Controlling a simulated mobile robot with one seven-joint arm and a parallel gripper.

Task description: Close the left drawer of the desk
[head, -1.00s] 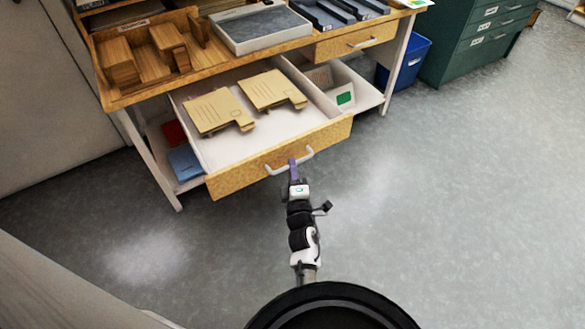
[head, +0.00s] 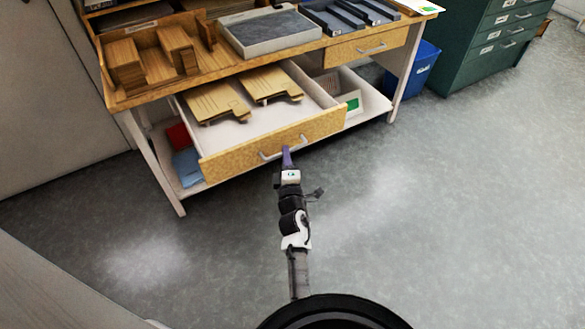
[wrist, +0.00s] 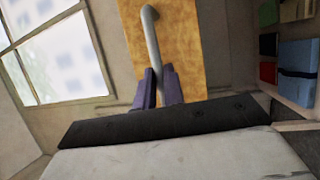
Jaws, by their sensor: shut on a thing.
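The left drawer (head: 235,162) of the desk (head: 130,99) is partly pulled out, with two tan wooden pieces lying inside it. Its front has a grey bar handle (head: 270,155), which also shows in the wrist view (wrist: 150,40). My gripper (head: 287,157) is at the handle, and in the wrist view its purple fingers (wrist: 160,85) are shut around the bar's lower part. The fingers hide that part of the bar.
The right drawer (head: 365,50) is shut. A blue bin (head: 414,72) and a green cabinet (head: 490,40) stand to the right. Red and blue items (head: 187,165) lie on the lower shelf. The grey floor (head: 440,200) in front is clear.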

